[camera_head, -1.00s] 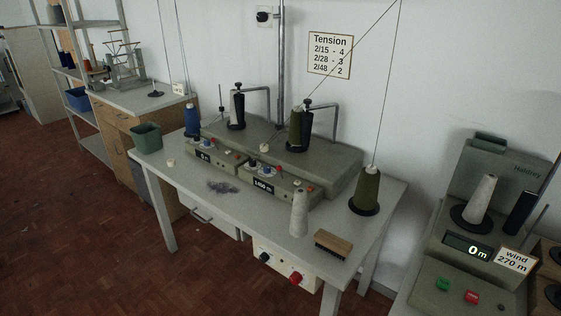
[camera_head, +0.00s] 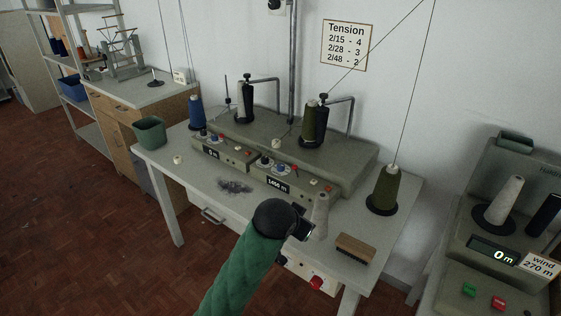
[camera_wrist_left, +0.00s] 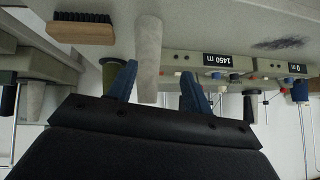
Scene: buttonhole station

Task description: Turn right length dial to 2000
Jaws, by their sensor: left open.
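The right winding unit has a display (camera_head: 277,185) reading 1450 m, with small blue and white knobs (camera_head: 281,168) above it. The display also shows in the left wrist view (camera_wrist_left: 217,61). Which knob is the length dial is too small to tell. My left gripper (camera_head: 306,228) is above the table's front edge, in front of that unit. In the wrist view its two blue fingers (camera_wrist_left: 158,72) are apart, with a pale grey cone (camera_wrist_left: 148,50) showing between them. I cannot tell whether the cone is within reach of the fingers. My right gripper is not in view.
The pale cone (camera_head: 320,216) stands right beside my left gripper. A wooden brush (camera_head: 355,249) and an olive thread cone (camera_head: 385,190) are to the right. Dark lint (camera_head: 234,186) lies left. The left unit's display (camera_head: 212,152) reads 0 m.

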